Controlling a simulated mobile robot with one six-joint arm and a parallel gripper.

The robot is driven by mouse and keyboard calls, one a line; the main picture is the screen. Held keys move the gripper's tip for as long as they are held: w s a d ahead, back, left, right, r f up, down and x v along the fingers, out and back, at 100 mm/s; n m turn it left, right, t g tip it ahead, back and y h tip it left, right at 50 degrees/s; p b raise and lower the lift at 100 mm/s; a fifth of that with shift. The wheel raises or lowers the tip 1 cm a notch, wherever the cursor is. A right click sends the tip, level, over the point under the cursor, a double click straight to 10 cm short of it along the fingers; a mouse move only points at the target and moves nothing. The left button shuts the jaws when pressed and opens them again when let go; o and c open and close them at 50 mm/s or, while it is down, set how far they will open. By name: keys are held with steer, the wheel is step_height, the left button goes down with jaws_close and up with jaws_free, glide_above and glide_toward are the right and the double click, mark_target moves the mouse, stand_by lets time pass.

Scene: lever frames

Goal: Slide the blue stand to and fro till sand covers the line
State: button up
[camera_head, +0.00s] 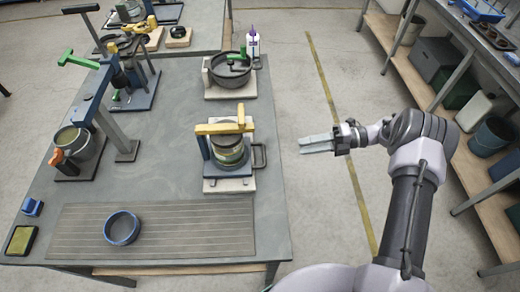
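A blue stand (204,148) is at the right part of the grey table, on a pale base plate (229,186). A yellow bar (224,128) crosses its top. A round greenish vessel (230,151) sits within it, partly hidden by the bar. A dark loop handle (260,156) shows at its right side. I cannot make out sand or a line at this size. My gripper (317,144) is off the table's right edge, pointing left toward the stand, clearly apart from it. Its pale fingers lie near each other; I cannot tell whether they are open. No held object shows.
A dark pan (230,69) stands behind the stand, with a white bottle (253,46) nearby. A post (117,137) and a bucket (79,150) stand at left. A blue-rimmed bowl (121,228) is on the ribbed front area. Shelving (484,203) lies to the right.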

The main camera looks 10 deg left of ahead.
mark_target(264, 153)
steer(key=b+x, duration=0.1)
steer(key=x, duration=1.3)
steer(key=shift+a+f+b, duration=0.15)
steer(key=shift+b, duration=0.15)
jaws_close()
stand_by(0.5)
